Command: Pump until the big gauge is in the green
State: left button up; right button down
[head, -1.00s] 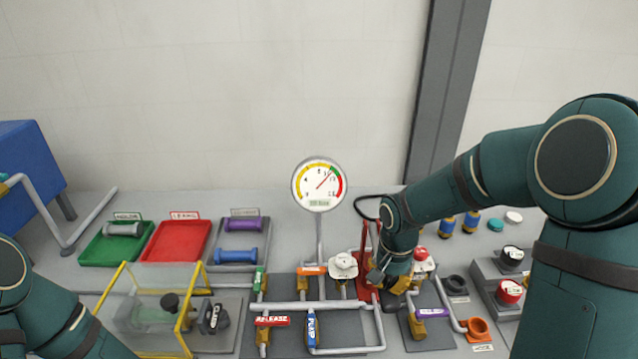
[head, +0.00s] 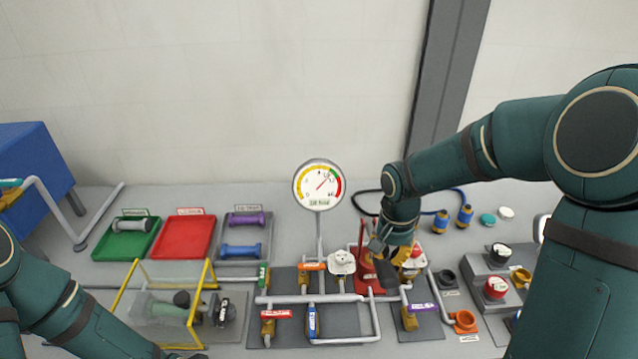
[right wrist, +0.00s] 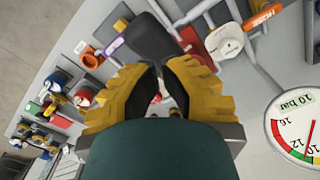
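The big gauge (head: 319,186) is a round white dial on a post at the middle of the bench. Its needle points to the upper right, near where the yellow band meets the green; I cannot tell exactly which side. It also shows, cut off, in the right wrist view (right wrist: 294,128). The pump has a red stand (head: 365,268) and a black handle end (right wrist: 150,38). My right gripper (right wrist: 160,68) has its yellow fingers together at the black part, with nothing visible between them. Contact is unclear.
A white valve knob (head: 342,262), pipes and a red release lever (head: 276,314) stand left of the pump. A clear yellow-framed guard (head: 165,300) is farther left. Green and red trays (head: 184,237) lie behind it. Black and red knobs (head: 496,287) are to the right.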

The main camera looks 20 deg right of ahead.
aim_at(386, 267)
dwell(0.5)
jog(key=shift+f+b, duration=2.15)
jog(key=shift+f, duration=0.75)
jog(key=shift+r, duration=0.15)
notch_tip(386, 267, up, 6)
jog(key=p, duration=0.4)
jog(key=shift+f+p, duration=0.25)
jog(key=shift+p, duration=0.1)
notch_tip(386, 267, up, 3)
jog(key=shift+f+p, duration=0.1)
jog(key=shift+p, duration=1.05)
jog(key=shift+r+p, duration=0.35)
jog(key=shift+r, duration=0.8)
